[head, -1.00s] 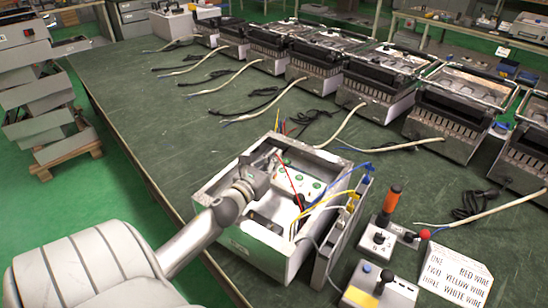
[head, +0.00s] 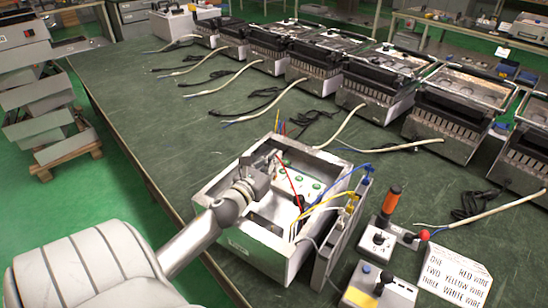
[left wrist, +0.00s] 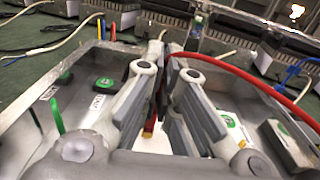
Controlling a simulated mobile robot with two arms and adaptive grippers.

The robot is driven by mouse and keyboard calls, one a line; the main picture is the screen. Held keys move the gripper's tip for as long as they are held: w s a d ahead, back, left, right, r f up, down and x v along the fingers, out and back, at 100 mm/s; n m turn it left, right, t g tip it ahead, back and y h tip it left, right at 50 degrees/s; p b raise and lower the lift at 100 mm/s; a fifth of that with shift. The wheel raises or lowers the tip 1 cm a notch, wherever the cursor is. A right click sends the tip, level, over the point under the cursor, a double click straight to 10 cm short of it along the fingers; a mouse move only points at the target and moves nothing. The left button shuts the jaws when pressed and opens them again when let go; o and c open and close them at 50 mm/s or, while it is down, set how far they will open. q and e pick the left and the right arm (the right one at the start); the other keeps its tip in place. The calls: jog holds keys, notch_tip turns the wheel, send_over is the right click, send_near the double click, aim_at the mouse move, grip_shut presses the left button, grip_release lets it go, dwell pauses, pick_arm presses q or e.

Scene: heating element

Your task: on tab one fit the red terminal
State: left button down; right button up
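My left gripper (head: 272,160) reaches into the open metal box (head: 207,196), over its far left part. In the left wrist view the fingers (left wrist: 165,70) are close together around the red wire (left wrist: 245,75), which curves off to the right. In the head view the red wire (head: 289,178) runs from the fingertips down into the box. A small red end (left wrist: 149,127) shows low between the fingers; its contact with any tab is hidden. Green-marked tabs (head: 316,186) sit on a white block inside the box. My right gripper is not in view.
Yellow (head: 325,207) and blue wires cross the box's right wall. A control stand with an orange-handled tool (head: 391,200), a joystick box (head: 385,290) and a wire-order sign (head: 450,275) are to the right. Several heater units (head: 375,83) line the back.

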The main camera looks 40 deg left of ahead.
pick_arm(q)
jog(key=shift+f+b, duration=0.3)
